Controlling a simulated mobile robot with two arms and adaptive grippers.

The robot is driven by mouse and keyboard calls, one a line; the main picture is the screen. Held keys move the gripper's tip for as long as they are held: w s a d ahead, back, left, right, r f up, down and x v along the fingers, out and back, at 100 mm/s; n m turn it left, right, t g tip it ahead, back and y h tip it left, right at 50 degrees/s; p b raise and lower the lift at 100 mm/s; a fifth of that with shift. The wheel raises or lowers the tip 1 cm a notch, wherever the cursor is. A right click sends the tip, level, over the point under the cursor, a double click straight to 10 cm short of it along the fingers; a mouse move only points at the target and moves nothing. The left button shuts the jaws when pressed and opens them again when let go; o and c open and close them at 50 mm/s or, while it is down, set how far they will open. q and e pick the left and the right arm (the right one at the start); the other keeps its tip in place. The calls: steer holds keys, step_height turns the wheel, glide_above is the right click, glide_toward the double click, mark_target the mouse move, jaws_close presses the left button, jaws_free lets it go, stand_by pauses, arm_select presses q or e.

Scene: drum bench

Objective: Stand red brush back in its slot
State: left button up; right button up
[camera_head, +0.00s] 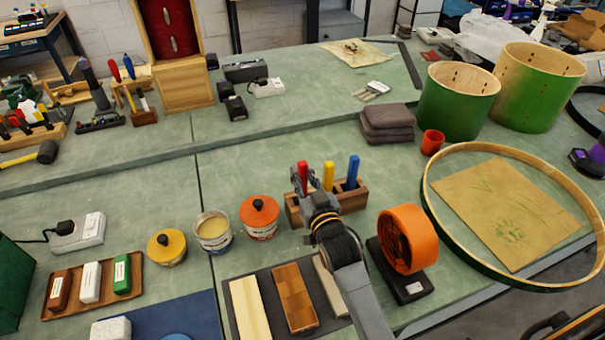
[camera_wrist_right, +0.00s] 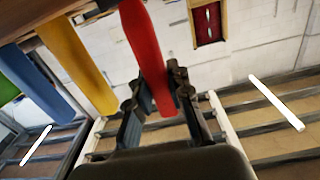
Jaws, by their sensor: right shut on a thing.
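The red brush (camera_head: 303,173) stands roughly upright at the left end of the wooden slotted block (camera_head: 350,199). My right gripper (camera_head: 312,196) is shut around its handle. The red handle also shows between the fingers in the right wrist view (camera_wrist_right: 145,45). Its lower end is hidden by the gripper in the head view and cut off in the wrist view, so I cannot tell how it sits in its slot. A yellow handle (camera_head: 328,175) and a blue handle (camera_head: 353,170) stand in the block to its right. My left gripper is not in view.
An orange roll (camera_head: 408,240) on a black base stands right of my right forearm. The bench behind the block is fairly clear.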

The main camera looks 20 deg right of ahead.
steer(key=shift+f+b, duration=0.55)
steer(key=shift+f, duration=0.4)
steer(key=o, duration=0.9)
steer(key=shift+c, duration=0.2)
steer(key=shift+s, duration=0.1)
steer(key=s, duration=1.1)
steer(key=shift+s+d, duration=0.2)
steer(key=shift+s, duration=0.2)
